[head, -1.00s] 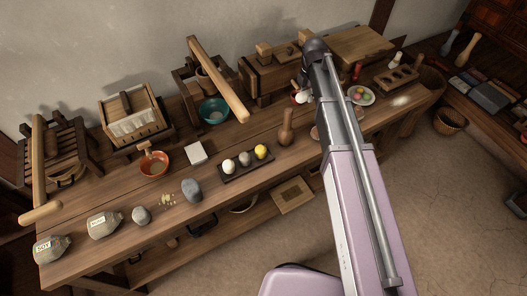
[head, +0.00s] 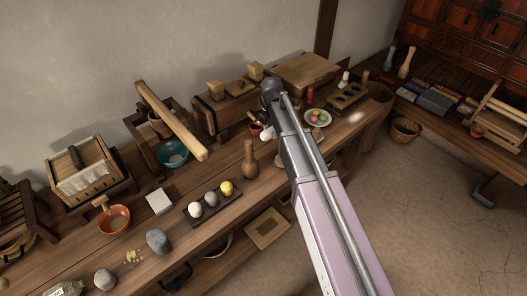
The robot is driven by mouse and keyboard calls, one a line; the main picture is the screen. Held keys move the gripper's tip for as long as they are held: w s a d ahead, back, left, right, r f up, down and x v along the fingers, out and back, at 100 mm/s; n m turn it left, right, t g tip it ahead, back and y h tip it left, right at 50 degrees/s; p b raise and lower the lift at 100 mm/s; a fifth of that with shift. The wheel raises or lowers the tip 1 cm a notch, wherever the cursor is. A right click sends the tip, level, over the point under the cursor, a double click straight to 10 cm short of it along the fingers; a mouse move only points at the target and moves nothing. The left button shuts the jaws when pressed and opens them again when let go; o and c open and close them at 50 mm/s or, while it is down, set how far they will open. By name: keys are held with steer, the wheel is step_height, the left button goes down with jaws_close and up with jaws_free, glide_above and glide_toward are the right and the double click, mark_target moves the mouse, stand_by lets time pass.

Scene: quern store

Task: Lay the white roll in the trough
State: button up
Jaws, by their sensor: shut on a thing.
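My gripper (head: 268,119) points down at the end of my arm above the back half of the long table, largely hidden by the arm. It is shut on a small white thing, apparently the white roll (head: 267,133), just left of the arm. Whether the roll touches the table cannot be told. No trough is plain. A wooden block with hollows (head: 348,96) lies right of my arm, and a long dark tray (head: 233,198) with white, grey and yellow balls lies to the left.
A red cup (head: 256,129) is close beside the roll. A wooden bottle (head: 250,160) stands to the left, and a plate of coloured balls (head: 317,118) to the right. A teal bowl (head: 173,155) sits below a slanted wooden beam (head: 171,120). Open floor lies right of my arm.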

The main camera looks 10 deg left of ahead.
mark_target(270, 150)
steer(key=shift+f+b, duration=1.55)
steer(key=shift+f, duration=0.4)
steer(key=shift+f+b, duration=1.85)
steer(key=shift+f, duration=0.05)
steer(key=shift+f, duration=0.15)
steer(key=o, duration=1)
step_height(270, 150, up, 12)
steer(key=p, duration=1.2)
steer(key=shift+r, duration=0.2)
